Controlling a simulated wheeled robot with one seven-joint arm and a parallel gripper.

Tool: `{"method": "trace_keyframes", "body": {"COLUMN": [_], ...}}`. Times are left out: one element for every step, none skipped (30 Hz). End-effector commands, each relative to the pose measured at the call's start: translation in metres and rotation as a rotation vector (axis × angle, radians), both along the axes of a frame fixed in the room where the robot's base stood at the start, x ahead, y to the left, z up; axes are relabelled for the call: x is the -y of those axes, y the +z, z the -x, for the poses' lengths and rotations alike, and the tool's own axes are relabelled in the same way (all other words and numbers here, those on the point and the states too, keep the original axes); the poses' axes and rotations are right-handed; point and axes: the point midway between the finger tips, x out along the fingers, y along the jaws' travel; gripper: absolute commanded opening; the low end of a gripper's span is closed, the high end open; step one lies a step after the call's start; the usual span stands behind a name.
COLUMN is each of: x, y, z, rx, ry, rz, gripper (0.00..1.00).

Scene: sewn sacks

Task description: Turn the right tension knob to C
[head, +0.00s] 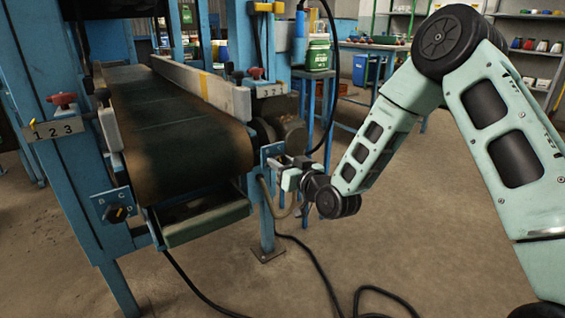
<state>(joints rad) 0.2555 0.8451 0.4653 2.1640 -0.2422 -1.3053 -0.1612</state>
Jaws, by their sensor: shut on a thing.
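The right tension knob is at a small blue plate (270,151) on the right side of the conveyor frame, below the roller end. My gripper (276,164) reaches it from the right and is shut on the knob. The jaws hide the knob, so its pointer and the plate's letters cannot be read. The left tension knob (118,214) is black with a yellow mark, on a lettered blue plate (104,202) at the left leg. My gripper is well away from that one.
The conveyor belt (170,130) fills the left middle. Red knobs (62,100) sit above number plates on both sides. A hose (266,198) hangs just below my gripper, and black cables (320,265) lie on the floor. The floor at right front is otherwise clear.

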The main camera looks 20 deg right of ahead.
Motion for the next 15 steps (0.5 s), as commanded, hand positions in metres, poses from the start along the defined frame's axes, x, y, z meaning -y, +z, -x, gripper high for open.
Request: {"method": "trace_keyframes", "body": {"x": [0.0007, 0.0007, 0.0006, 0.0005, 0.0004, 0.0004, 0.0005, 0.0006, 0.0007, 0.0006, 0.0004, 0.0003, 0.0004, 0.0006, 0.0009], "y": [-0.0004, -0.0004, -0.0002, -0.0001, -0.0001, 0.0000, 0.0000, -0.0001, -0.0004, -0.0003, -0.0001, 0.0001, 0.0001, -0.0001, -0.0003], "z": [0.0005, 0.0005, 0.0006, 0.0006, 0.0006, 0.0006, 0.0006, 0.0006, 0.0006, 0.0006, 0.0007, 0.0008, 0.0007, 0.0006, 0.0006], "rx": [-0.017, -0.026, -0.038, -0.047, -0.056, -0.067, -0.076, -0.085, -0.097, -0.107, -0.115, -0.126, -0.135, -0.144, -0.157], "ry": [-0.001, -0.001, -0.001, -0.001, -0.001, -0.001, -0.001, -0.002, -0.002, -0.001, -0.001, -0.001, -0.001, -0.002, -0.003], "rz": [-0.043, -0.069, -0.106, -0.133, -0.161, -0.197, -0.223, -0.251, -0.287, -0.314, -0.342, -0.378, -0.405, -0.432, -0.467], "gripper": [0.13, 0.13, 0.13, 0.13, 0.13, 0.13, 0.13, 0.13, 0.13, 0.13, 0.13, 0.13, 0.13, 0.13, 0.13]}}
